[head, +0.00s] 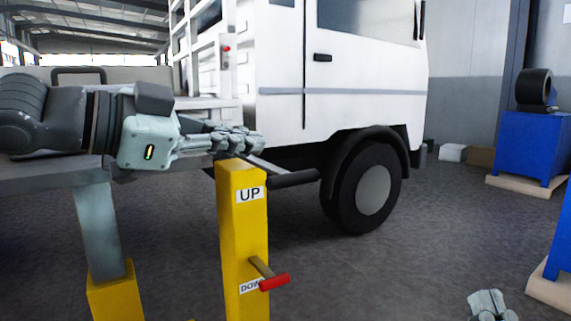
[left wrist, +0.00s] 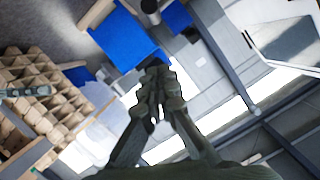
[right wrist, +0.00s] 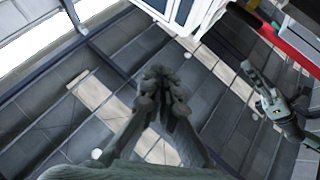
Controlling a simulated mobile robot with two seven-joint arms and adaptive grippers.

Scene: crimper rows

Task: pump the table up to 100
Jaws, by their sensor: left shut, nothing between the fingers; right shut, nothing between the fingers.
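A yellow post (head: 242,225) with an "UP" label near its top and a "DOWN" label lower down stands in the middle of the head view. A black-gripped pump lever (head: 293,179) sticks out to the right from its top. A red-gripped lever (head: 274,282) sticks out beside the "DOWN" label. The grey table (head: 60,174) is at the left, partly behind my arm. My left gripper (head: 258,143) is shut and empty, just above the post top and apart from the black grip. My right gripper (right wrist: 160,82) is shut and empty, only partly visible at the head view's bottom right.
A white truck (head: 345,75) stands behind the post, its front wheel (head: 370,190) near the black lever. A blue cabinet (head: 530,145) stands on a pallet at the right. The floor between post and cabinet is clear. No height readout is visible.

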